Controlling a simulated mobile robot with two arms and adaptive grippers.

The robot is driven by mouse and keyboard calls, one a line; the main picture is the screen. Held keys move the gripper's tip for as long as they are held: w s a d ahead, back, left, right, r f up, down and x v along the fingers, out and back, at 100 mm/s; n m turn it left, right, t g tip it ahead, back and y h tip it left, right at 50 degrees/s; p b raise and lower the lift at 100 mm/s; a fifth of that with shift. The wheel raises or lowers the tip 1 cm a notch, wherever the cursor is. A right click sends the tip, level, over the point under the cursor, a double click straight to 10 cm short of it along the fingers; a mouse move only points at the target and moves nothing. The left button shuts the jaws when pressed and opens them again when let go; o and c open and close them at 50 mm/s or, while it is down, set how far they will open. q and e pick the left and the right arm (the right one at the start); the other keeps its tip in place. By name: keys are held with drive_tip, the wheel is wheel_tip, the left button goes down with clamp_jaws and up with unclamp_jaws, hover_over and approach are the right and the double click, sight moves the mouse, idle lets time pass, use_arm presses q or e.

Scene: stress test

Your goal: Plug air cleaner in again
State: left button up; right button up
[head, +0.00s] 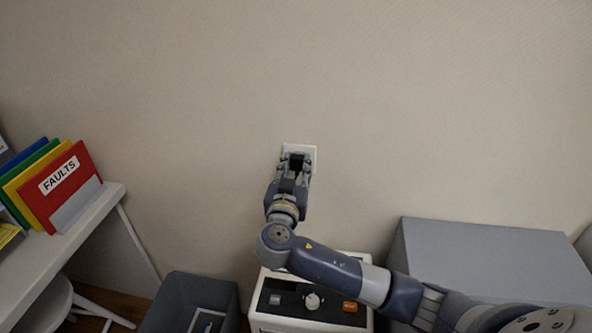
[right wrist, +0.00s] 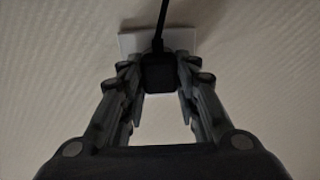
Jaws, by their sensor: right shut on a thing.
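My right gripper (head: 296,158) is at the white wall outlet (head: 300,148) in the head view. In the right wrist view my right gripper (right wrist: 160,80) is shut on a black plug (right wrist: 159,74), with its black cord running up in the picture. The plug is in front of the white outlet plate (right wrist: 130,43); I cannot tell whether its pins are in the outlet. The white air cleaner (head: 262,318) stands on the floor below, with a dial and an orange button on its top panel, partly hidden by my right arm. My left gripper is not in view.
A grey box (head: 490,250) stands to the right of the air cleaner. A grey bin (head: 180,292) stands to its left. A white table (head: 75,230) at the left holds colored folders, the red folder (head: 75,180) labelled FAULTS. The wall around the outlet is clear.

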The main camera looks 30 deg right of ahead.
drive_tip(key=o, duration=1.1)
